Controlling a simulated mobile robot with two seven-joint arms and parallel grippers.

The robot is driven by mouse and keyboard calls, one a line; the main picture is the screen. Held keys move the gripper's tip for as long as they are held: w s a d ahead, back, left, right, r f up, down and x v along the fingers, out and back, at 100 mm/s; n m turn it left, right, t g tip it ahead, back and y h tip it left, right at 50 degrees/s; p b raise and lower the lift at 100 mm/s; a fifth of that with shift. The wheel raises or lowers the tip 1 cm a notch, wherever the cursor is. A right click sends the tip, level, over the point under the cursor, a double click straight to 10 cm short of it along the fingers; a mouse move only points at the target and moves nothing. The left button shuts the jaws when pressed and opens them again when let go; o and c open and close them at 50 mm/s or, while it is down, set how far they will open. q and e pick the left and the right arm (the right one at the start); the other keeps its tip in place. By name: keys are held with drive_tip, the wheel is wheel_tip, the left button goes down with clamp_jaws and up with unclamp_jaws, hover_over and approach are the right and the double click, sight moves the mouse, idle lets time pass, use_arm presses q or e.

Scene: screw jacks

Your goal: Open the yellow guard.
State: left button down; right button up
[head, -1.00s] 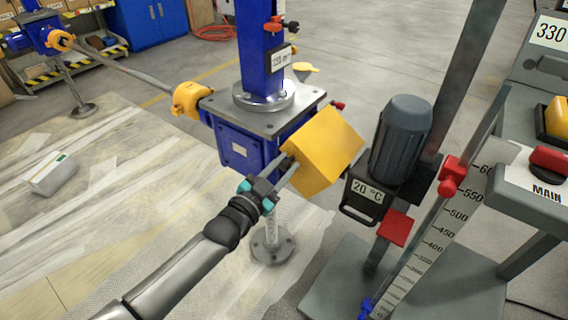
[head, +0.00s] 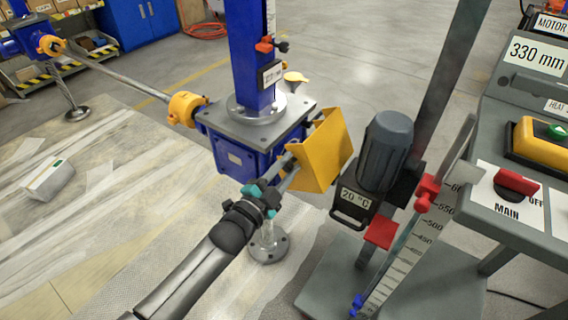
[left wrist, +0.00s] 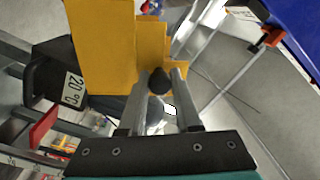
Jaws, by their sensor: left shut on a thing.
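The yellow guard (head: 322,152) is a box-like cover beside the blue jack gearbox (head: 240,150) in the head view. It is tilted, and its upper side shows an open hollow. In the left wrist view the guard (left wrist: 102,45) fills the upper left. My left gripper (head: 284,168) is at the guard's near left side. Its fingers are shut on a dark knob (left wrist: 159,82) that sits at the guard's edge. My right gripper is in neither view.
A grey motor (head: 388,150) with a 20 °C display stands just right of the guard. A scale post with a red slider (head: 428,190) and the control console (head: 505,195) are farther right. A white box (head: 48,180) lies on the floor sheeting at left.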

use_arm(q)
drive_tip(key=shift+s+d+r+m+p, duration=0.3)
drive_tip(key=shift+d+r+m+p, duration=0.2)
drive_tip(key=shift+r+m, duration=0.25)
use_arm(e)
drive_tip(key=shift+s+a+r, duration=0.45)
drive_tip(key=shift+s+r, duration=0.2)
use_arm(q)
drive_tip(key=c, duration=0.9)
unclamp_jaws()
drive_tip(key=shift+f, duration=0.1)
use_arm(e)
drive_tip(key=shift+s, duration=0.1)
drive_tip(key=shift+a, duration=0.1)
